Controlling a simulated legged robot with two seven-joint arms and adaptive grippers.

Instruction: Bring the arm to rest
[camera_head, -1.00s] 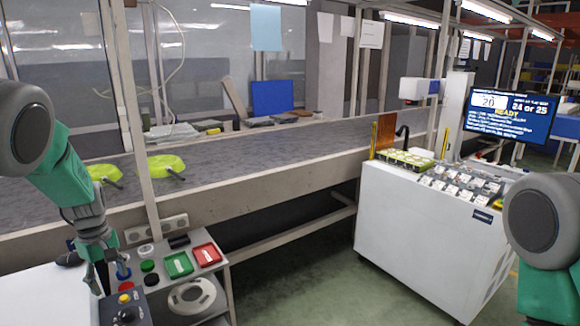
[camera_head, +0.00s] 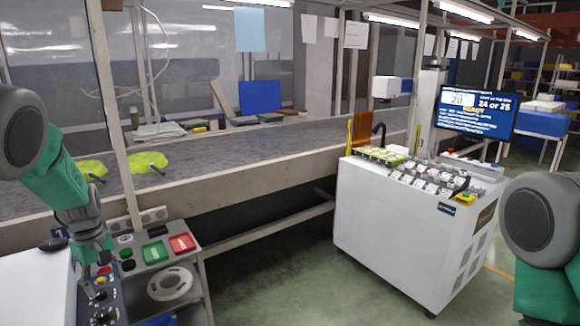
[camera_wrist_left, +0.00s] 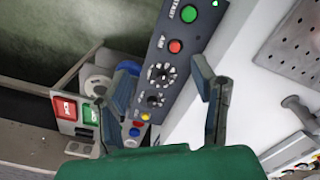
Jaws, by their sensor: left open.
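My left arm, with green links, comes in from the left in the head view. Its gripper (camera_head: 94,284) hangs down over a dark control panel (camera_head: 104,314). The left wrist view shows its two fingers spread apart with nothing between them (camera_wrist_left: 165,68). The control panel (camera_wrist_left: 178,62) with green and red buttons and round dials lies beyond the fingers there. Whether a finger touches the panel is unclear. Part of my right arm shows at the right edge of the head view; its gripper is out of frame.
A white machine (camera_head: 395,240) stands right, with open floor (camera_head: 270,280) between.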

